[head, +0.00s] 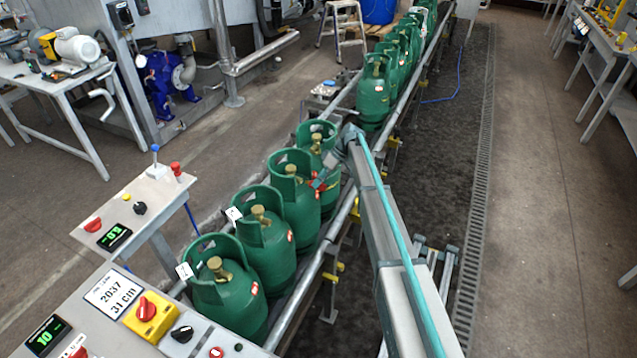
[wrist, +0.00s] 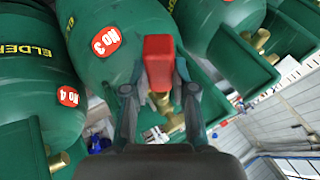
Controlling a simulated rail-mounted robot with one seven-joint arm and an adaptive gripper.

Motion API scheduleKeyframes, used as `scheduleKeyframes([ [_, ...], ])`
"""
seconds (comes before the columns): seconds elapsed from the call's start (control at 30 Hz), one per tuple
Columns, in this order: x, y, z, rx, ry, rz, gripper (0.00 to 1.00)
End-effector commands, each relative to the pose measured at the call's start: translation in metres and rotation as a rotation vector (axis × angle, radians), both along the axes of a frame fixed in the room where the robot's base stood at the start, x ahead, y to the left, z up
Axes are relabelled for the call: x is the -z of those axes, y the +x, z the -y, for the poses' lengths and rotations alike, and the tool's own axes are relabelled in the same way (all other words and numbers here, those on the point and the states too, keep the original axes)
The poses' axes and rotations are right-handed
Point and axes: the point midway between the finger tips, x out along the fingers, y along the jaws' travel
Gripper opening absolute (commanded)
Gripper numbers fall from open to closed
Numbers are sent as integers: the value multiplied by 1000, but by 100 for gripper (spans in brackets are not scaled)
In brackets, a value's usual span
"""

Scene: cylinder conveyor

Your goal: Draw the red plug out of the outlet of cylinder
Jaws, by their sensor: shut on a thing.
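The red plug (wrist: 158,60) is a block between the two fingers of my gripper (wrist: 159,85) in the wrist view. The fingers are shut on it. The brass valve (wrist: 164,108) of the green cylinder marked No 3 (wrist: 120,30) shows just behind the plug. I cannot tell whether the plug is still seated in the outlet or clear of it. In the head view my gripper (head: 319,183) is beside a green cylinder (head: 302,212) in the row, and a bit of red shows at its tips.
Several green cylinders stand in a row on the conveyor, including the nearest one (head: 230,300). The conveyor's rail (head: 310,275) runs beside them. A control panel (head: 150,335) is at the front left. In the wrist view, cylinder No 4 (wrist: 35,75) is at the left.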

Motion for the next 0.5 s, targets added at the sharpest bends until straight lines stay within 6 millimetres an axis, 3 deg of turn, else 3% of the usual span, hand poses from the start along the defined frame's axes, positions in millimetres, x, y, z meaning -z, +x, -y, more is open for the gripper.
scheduleKeyframes([
  [0.5, -25, 0, 0, 0, 1, 0, 0],
])
